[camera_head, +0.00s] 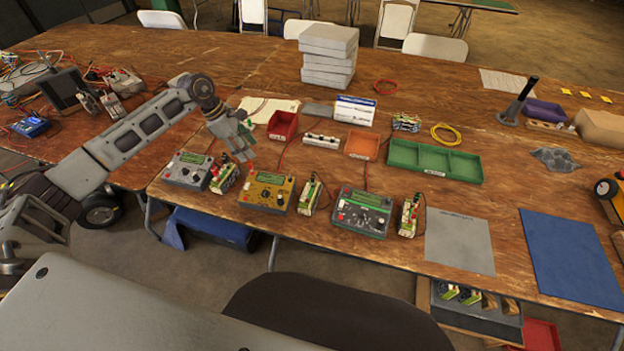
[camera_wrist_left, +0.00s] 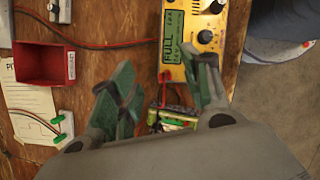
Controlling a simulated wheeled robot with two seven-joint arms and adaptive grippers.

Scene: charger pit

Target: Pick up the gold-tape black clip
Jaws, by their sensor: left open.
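My left gripper (camera_head: 243,153) is open and empty, held above the table near the yellow charger (camera_head: 266,192). In the left wrist view the gripper's (camera_wrist_left: 166,75) two green-padded fingers are spread apart. A green-and-white battery pack (camera_wrist_left: 176,121) with red wire shows beyond and between them, partly hidden by the gripper. The yellow charger (camera_wrist_left: 188,38) shows above it with a display reading FULL. A battery pack (camera_head: 224,178) also stands between the grey charger (camera_head: 189,169) and the yellow one in the head view. I cannot make out a black clip with gold tape in either view.
A red bin (camera_head: 283,126) stands behind the yellow charger. A third charger (camera_head: 361,210) and more battery packs (camera_head: 309,195) sit to the right. A green tray (camera_head: 436,161) lies farther right. A grey mat (camera_head: 459,241) and a blue mat (camera_head: 571,258) lie bare at the front right.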

